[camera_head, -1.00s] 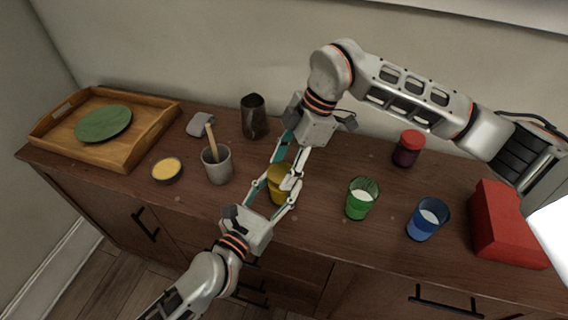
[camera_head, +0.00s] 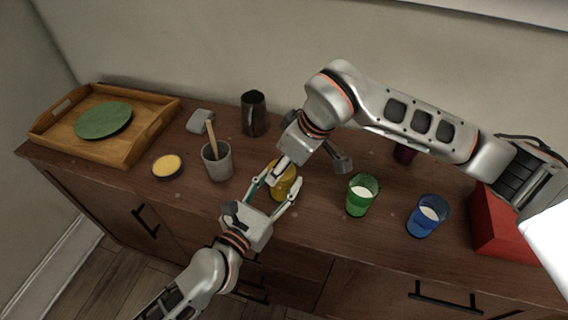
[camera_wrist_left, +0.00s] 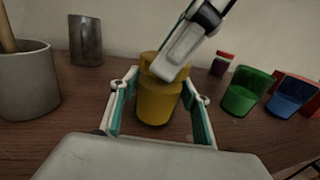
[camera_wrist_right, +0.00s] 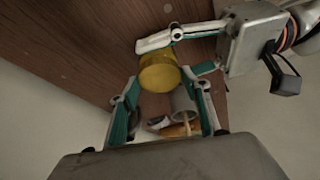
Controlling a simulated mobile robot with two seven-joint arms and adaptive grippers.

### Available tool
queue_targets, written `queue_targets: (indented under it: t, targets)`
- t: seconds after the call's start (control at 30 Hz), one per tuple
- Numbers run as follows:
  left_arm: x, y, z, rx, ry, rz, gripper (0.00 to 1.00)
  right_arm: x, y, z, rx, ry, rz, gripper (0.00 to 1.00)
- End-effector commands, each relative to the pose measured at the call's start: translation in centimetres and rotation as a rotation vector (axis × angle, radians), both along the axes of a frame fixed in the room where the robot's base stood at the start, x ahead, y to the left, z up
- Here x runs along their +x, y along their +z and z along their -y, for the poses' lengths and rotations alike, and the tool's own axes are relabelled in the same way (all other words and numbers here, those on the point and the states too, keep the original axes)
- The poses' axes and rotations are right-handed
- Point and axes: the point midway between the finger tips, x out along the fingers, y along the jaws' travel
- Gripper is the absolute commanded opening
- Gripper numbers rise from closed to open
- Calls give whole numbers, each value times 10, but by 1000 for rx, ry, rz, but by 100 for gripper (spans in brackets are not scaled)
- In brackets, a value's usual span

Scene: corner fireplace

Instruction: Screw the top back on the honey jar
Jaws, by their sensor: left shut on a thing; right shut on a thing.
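The honey jar is yellow and stands upright on the wooden cabinet top; its body (camera_wrist_left: 158,104) shows between the fingers of my left gripper (camera_wrist_left: 160,112). In the head view, the left gripper (camera_head: 272,200) reaches the jar (camera_head: 284,186) from the front and is shut around its body. The yellow top (camera_wrist_right: 158,75) sits on the jar's mouth, seen almost from above in the right wrist view. My right gripper (camera_wrist_right: 165,92) is shut on this top from above. In the left wrist view a right finger covers part of the top (camera_wrist_left: 150,60). The seam is too small to judge.
A grey cup (camera_head: 217,168) with a wooden stick and a dark dish (camera_head: 167,176) with yellow contents stand left. A dark pitcher (camera_head: 253,122) is behind. A green glass (camera_head: 361,202), blue glass (camera_head: 424,222) and red box (camera_head: 497,235) stand right. A tray (camera_head: 148,143) is far left.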

Motion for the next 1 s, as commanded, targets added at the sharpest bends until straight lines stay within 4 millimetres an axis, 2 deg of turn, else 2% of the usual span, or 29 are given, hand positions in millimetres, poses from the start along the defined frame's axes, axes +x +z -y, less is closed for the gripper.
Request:
queue_targets:
  t: [0.2,0.23,0.27,0.3,0.67,0.77,1.0]
  targets:
    - [1,0,-1,-1,2,-2,0,0,1,0,1,0,1,37]
    - [1,0,-1,-1,2,-2,0,1,1,0,1,1,1,52]
    - [1,0,-1,-1,2,-2,0,1,1,0,1,1,1,60]
    - [1,0,-1,-1,2,-2,0,1,1,0,1,1,1,64]
    - [0,0,-1,0,2,-1,0,0,2,0,1,2,0,64]
    - [0,0,-1,0,1,-1,0,1,9,0,1,3,2,64]
    - [0,0,0,0,1,-1,0,1,39,0,1,3,2,64]
